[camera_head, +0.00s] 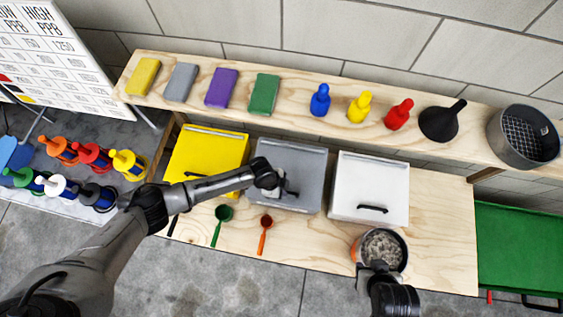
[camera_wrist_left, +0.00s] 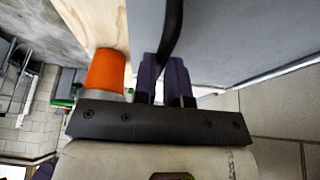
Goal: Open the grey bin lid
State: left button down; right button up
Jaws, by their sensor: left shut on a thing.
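The grey bin (camera_head: 300,160) stands on the lower wooden shelf between a yellow bin and a white bin. Its lid looks closed. My left gripper (camera_head: 282,190) reaches in from the left to the front part of the lid. In the left wrist view, the two dark fingers (camera_wrist_left: 164,72) are shut on the black lid handle (camera_wrist_left: 172,30), beside the grey lid surface (camera_wrist_left: 225,40). The gripper hides part of the handle in the head view. My right gripper (camera_head: 380,268) is at the near rim of a pot of grey pieces (camera_head: 384,246); its fingers are too small to read.
The yellow bin (camera_head: 205,150) and white bin (camera_head: 370,180) flank the grey one. A green scoop (camera_head: 223,213) and an orange scoop (camera_head: 266,222) lie in front. The upper shelf (camera_head: 295,100) behind carries bottles, coloured blocks and a funnel (camera_head: 440,122).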

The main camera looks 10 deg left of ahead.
pick_arm(q)
jog(key=w+r+n+g+b, duration=0.1)
jog(key=w+r+g+b, duration=0.2)
jog(key=r, duration=0.7)
jog(key=shift+w+a+g, duration=0.25)
jog(key=shift+w+g, duration=0.75)
jog(key=shift+w, duration=0.8)
